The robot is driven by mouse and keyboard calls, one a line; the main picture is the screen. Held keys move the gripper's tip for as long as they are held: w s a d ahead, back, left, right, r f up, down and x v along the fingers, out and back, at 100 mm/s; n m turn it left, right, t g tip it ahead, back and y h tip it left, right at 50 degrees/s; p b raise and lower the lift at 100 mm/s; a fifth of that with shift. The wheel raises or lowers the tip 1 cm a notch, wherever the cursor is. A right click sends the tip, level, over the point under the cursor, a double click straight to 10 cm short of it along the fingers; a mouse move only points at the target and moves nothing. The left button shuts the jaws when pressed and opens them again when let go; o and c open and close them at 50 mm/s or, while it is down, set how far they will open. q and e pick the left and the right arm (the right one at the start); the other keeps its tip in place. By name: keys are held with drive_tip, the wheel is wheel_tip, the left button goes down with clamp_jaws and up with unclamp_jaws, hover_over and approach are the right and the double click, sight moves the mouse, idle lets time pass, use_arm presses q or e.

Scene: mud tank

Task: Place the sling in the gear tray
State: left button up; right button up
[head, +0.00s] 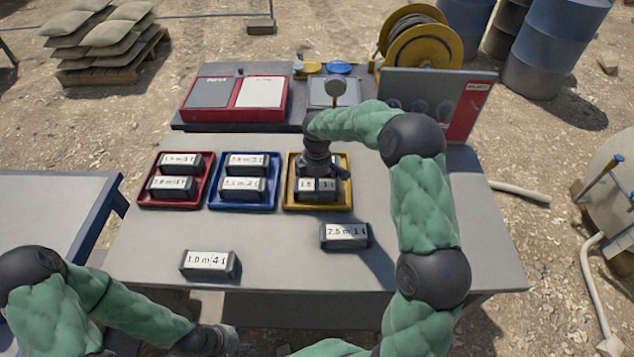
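The slings appear as dark packs with white labels. One pack (207,264), reading about "1.0 m 4 t", lies at the table's front left. Another pack (345,236), about "2.5 m 1 t", lies right of centre. The yellow tray (289,203) holds a pack (316,190), label partly covered. The red tray (150,204) and the blue tray (214,205) each hold two packs. My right gripper (335,171) points down into the yellow tray behind its front pack; its fingers are mostly hidden. My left gripper (222,338) is low before the table's front edge; its opening is unclear.
A red case (235,114) and a grey-and-red panel (430,95) stand behind the trays. A yellow hose reel (420,52) is farther back. A side table (50,215) stands at left. The tabletop between the two loose packs is clear. My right arm spans the table's right side.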

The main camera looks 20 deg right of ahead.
wheel_tip(320, 180, up, 12)
drive_tip(key=p, duration=0.4)
drive_tip(key=shift+r, duration=0.15)
idle(0.6)
